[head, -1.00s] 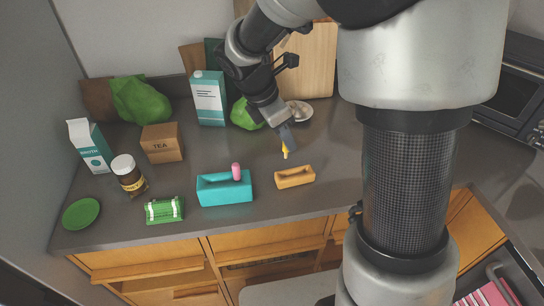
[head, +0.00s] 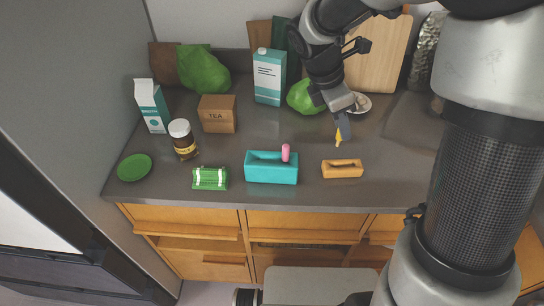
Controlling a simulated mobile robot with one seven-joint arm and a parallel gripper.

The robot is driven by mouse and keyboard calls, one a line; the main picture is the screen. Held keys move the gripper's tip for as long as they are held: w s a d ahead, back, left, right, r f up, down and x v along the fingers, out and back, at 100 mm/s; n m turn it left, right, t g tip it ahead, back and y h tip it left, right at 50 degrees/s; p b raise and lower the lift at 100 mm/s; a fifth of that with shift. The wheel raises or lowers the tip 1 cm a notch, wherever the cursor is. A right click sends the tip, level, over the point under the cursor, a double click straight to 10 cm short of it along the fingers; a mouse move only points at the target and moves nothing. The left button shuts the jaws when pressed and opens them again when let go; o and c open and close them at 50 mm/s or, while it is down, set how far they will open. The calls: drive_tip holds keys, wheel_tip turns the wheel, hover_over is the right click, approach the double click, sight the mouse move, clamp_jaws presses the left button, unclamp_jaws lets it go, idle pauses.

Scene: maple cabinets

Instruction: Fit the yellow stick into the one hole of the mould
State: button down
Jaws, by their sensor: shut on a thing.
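My gripper (head: 342,127) is shut on the yellow stick (head: 338,138), which points down from the fingertips. Its upper part is hidden by the fingers. The stick is behind the small orange block (head: 343,175) and apart from it. This block has a long opening in its top. To its left is a larger teal block (head: 271,173), also with an opening in its top. A pink stick (head: 285,152) stands upright at the teal block's right end. I cannot tell for certain which block is the mould.
A green-and-white packet (head: 210,179), a brown jar (head: 183,141) and a green plate (head: 134,167) are on the counter's left. A tea box (head: 218,115), cartons (head: 269,78) and green produce (head: 304,98) stand behind. The counter right of the orange block is clear.

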sight(340, 140)
drive_tip(key=m, duration=0.1)
drive_tip(key=m+g+p, duration=0.1)
drive_tip(key=shift+s+d+f+m, duration=0.1)
drive_tip(key=shift+d+f+m, duration=0.05)
drive_tip(key=shift+f+m, duration=0.2)
drive_tip(key=f+m+g+y+p, duration=0.1)
drive_tip(key=m, duration=0.4)
drive_tip(key=f+m+g+y+p, duration=0.1)
drive_tip(key=f+m+g, duration=0.1)
drive_tip(key=m, duration=0.3)
drive_tip(key=s+f+m+g+y+p, duration=0.1)
drive_tip(key=m, duration=0.5)
drive_tip(key=shift+f+g+p, duration=0.35)
drive_tip(key=shift+g+p, duration=0.05)
drive_tip(key=shift+f+m+y, duration=0.35)
drive_tip(key=shift+m+y, duration=0.25)
drive_tip(key=shift+m, duration=0.55)
drive_tip(key=shift+s, duration=0.1)
